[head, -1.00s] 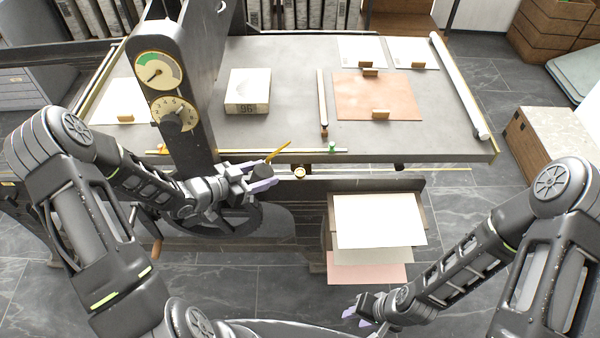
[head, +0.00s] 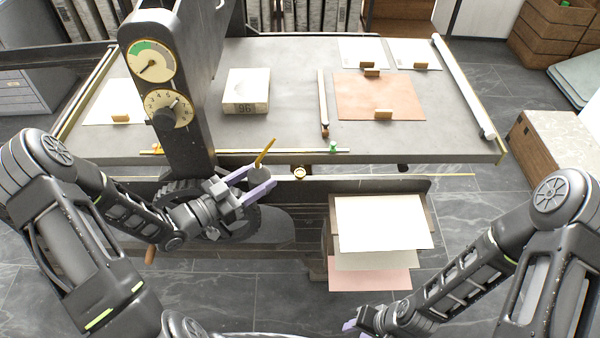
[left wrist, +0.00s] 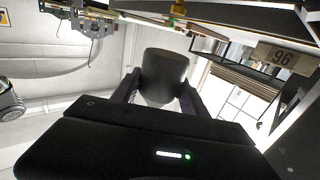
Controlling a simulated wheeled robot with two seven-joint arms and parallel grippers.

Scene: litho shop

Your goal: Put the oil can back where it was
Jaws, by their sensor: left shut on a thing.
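The oil can, with a dark body and thin yellow spout (head: 265,153), is in my left gripper (head: 256,182) in the head view. The two purple fingers are shut around its body, in front of the bench's front edge and right of the dial column. In the left wrist view the can's dark round body (left wrist: 164,76) shows between the fingers, and its spout is not visible. My right gripper (head: 354,328) is at the bottom edge of the head view, partly cut off, away from the can. Its opening cannot be made out.
The grey bench top (head: 285,135) holds a numbered pale block (head: 246,92), a brown sheet (head: 375,97) and a long white roller (head: 463,85). The dial column (head: 165,95) stands close behind my left gripper. Paper sheets (head: 385,222) lie on a lower shelf in front.

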